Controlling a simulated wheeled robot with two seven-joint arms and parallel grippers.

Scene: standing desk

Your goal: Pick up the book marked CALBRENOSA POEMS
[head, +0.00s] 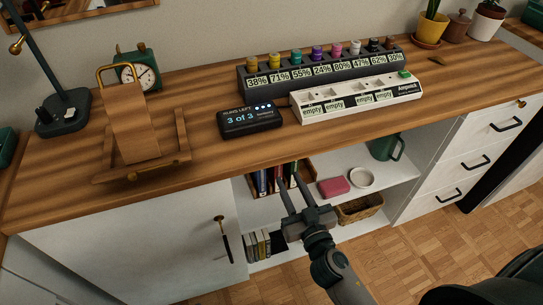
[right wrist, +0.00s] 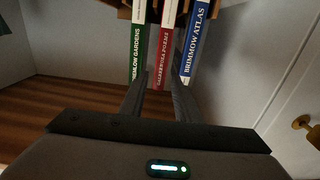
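The red book marked CALBRENOSA POEMS (right wrist: 164,45) stands in the middle of a row of three in the right wrist view, spine facing me. The green book marked HEMLOW GARDENS (right wrist: 137,45) is left of it and the blue BRIMMOW ATLAS (right wrist: 194,45) right of it. In the head view the red book (head: 276,179) is on the cabinet's upper shelf, partly hidden. My right gripper (head: 288,181) is at that shelf, its fingers apart and pointing at the books. In the wrist view the fingertips (right wrist: 158,83) lie near the red spine's lower end; contact cannot be told. My left gripper is out of view.
The desk top (head: 220,145) overhangs the open shelf. Right of the books are a pink box (head: 333,187), a white ring-shaped item (head: 361,177) and a green mug (head: 387,147). Below are a basket (head: 359,209) and more books (head: 256,246). A closed cabinet door (head: 130,245) stands left.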

